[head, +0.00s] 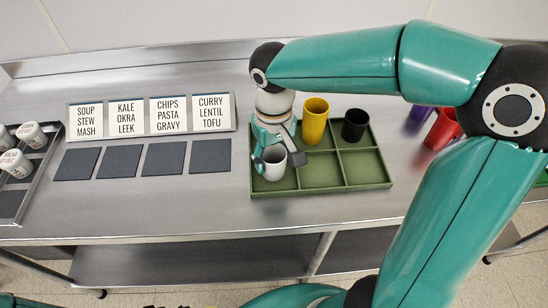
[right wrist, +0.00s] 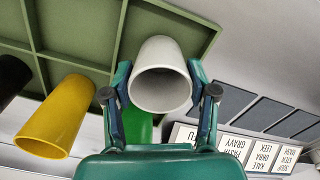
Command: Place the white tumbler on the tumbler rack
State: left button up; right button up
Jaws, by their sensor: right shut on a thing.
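The white tumbler (head: 273,164) is upright in or just over the front left compartment of the green tumbler rack (head: 330,192). I cannot tell whether its base touches the rack floor. My right gripper (head: 273,152) is shut on its sides; the right wrist view shows a finger on each side of the tumbler (right wrist: 160,80). In the rack's back row stand a yellow tumbler (head: 314,121) and a black tumbler (head: 354,125). A green tumbler (right wrist: 138,127) shows behind the fingers in the right wrist view; my gripper hides it in the head view. My left gripper is out of view.
The front middle and front right compartments are empty. Red (head: 442,130) and purple (head: 419,113) tumblers stand right of the rack, partly behind my right arm. Left are dark square pads (head: 209,156), a word-card board (head: 150,133) and a tray (head: 47,150) of labelled containers.

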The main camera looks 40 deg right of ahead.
jog(key=shift+f, duration=0.4)
jog(key=shift+f, duration=0.15)
jog(key=o, duration=1.1)
jog(key=shift+o, duration=0.2)
notch_tip(320, 180, up, 12)
jog(key=p, duration=0.1)
jog(key=shift+r, duration=0.2)
